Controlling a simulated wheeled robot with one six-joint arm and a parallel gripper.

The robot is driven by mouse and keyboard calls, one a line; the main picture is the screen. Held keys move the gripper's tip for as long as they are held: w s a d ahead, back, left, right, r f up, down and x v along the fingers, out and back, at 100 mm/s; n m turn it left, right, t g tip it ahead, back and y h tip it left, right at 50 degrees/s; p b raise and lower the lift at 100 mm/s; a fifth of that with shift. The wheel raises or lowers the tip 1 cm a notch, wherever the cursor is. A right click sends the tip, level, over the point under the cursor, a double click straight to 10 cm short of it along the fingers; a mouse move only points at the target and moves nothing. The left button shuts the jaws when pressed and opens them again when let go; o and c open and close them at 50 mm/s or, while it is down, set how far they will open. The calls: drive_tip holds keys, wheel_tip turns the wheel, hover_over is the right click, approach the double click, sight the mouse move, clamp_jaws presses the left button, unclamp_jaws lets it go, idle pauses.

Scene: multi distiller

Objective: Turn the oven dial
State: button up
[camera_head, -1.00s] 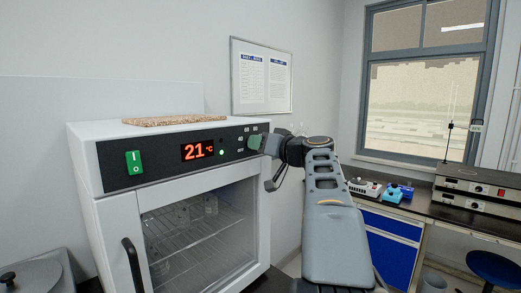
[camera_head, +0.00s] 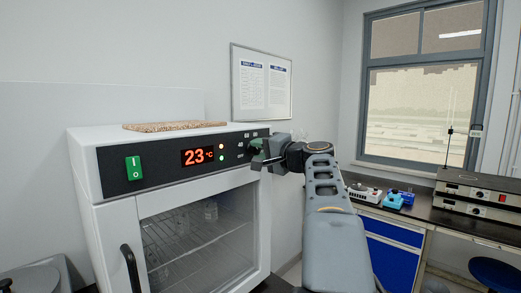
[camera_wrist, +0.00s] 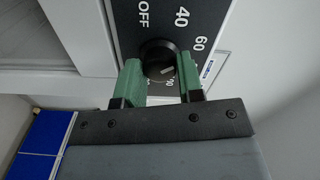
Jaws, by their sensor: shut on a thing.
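The white oven (camera_head: 82,165) stands at the left in the head view, its door shut. Its black panel carries a green switch (camera_head: 134,167) and a red display (camera_head: 198,156) reading 23 °C, with an orange and a green light lit beside it. The round black dial (camera_wrist: 160,58) shows in the wrist view, with OFF, 40 and 60 printed around it. My gripper (camera_wrist: 160,72) has its green fingers on either side of the dial, shut on it. In the head view my gripper (camera_head: 258,153) hides most of the dial.
A cork board (camera_head: 175,126) lies on the oven top. Glassware stands on the rack inside. A dark bench (camera_head: 425,212) with small devices is at the right, and a blue stool (camera_head: 497,272) is below it.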

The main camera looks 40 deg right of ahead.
drive_tip(key=m+p, duration=0.2)
drive_tip(key=m, duration=0.3)
drive_tip(key=shift+r+m, duration=0.15)
drive_tip(key=shift+m, duration=0.15)
drive_tip(key=m+p, duration=0.2)
drive_tip(key=m, duration=0.3)
drive_tip(key=shift+m+p, duration=0.3)
drive_tip(key=shift+m, duration=0.3)
drive_tip(key=o, duration=0.9)
drive_tip(key=s, duration=0.4)
drive_tip(key=s+d+b, duration=0.1)
drive_tip(key=s, duration=0.4)
drive_tip(key=s+d+b, duration=0.1)
drive_tip(key=s, duration=0.3)
drive_tip(key=shift+s+d, duration=0.2)
drive_tip(key=shift+s, duration=0.1)
